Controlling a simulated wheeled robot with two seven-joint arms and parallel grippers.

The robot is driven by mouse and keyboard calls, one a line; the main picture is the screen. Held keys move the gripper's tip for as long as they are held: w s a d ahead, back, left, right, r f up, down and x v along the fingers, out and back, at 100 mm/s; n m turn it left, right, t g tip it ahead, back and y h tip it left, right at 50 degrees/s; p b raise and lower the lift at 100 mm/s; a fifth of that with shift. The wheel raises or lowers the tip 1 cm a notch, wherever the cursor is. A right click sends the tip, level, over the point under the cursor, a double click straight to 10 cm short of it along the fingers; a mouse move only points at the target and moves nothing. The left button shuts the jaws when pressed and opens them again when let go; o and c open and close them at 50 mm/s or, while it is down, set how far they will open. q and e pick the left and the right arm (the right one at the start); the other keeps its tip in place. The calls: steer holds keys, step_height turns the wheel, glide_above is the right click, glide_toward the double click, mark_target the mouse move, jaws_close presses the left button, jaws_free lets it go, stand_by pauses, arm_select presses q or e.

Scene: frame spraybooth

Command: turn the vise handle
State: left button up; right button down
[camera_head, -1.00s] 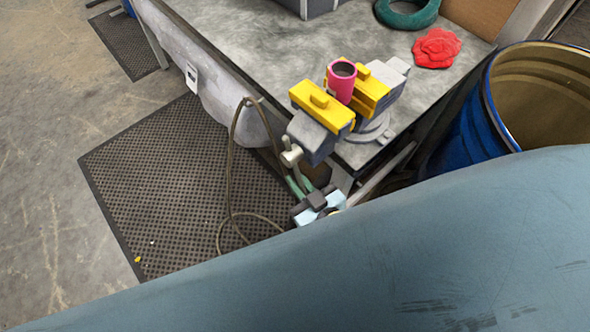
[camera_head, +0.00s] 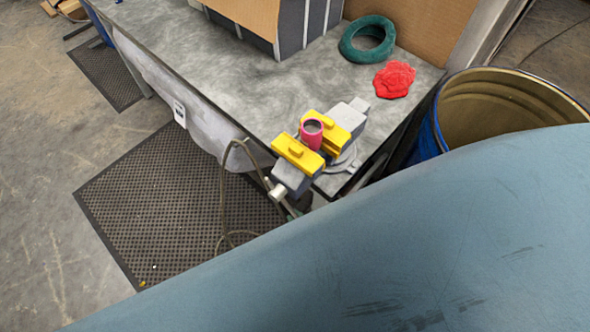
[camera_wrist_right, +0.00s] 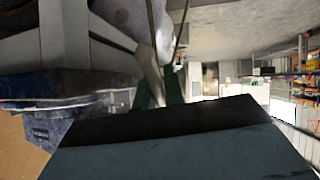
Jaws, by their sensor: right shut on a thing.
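The grey vise (camera_head: 290,178) with yellow jaw covers is fixed at the near corner of the workbench. A pink cylinder (camera_head: 312,132) stands upright between the jaws. The pale vise handle (camera_head: 272,190) shows at the vise's near end; its lower part is hidden. My right gripper (camera_head: 291,208) is just below the vise's near end, mostly hidden behind my own blue-grey arm. In the right wrist view the green fingers (camera_wrist_right: 158,90) are shut on a pale bar, the handle (camera_wrist_right: 149,68). My left gripper is in neither view.
The workbench (camera_head: 190,45) carries a teal ring (camera_head: 352,50), a red lumpy piece (camera_head: 394,79) and a box (camera_head: 290,30). A blue barrel (camera_head: 436,150) stands close on the right. A cable loop (camera_head: 224,190) hangs beside the vise, above a dark floor mat (camera_head: 165,200).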

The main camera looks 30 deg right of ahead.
steer(key=shift+s+a, duration=0.1)
stand_by(0.4)
steer(key=c, duration=1.5)
jaws_free()
steer(key=shift+r, duration=0.1)
steer(key=p+v, duration=0.1)
steer(key=v, duration=1.2)
steer(key=shift+s+r, duration=0.1)
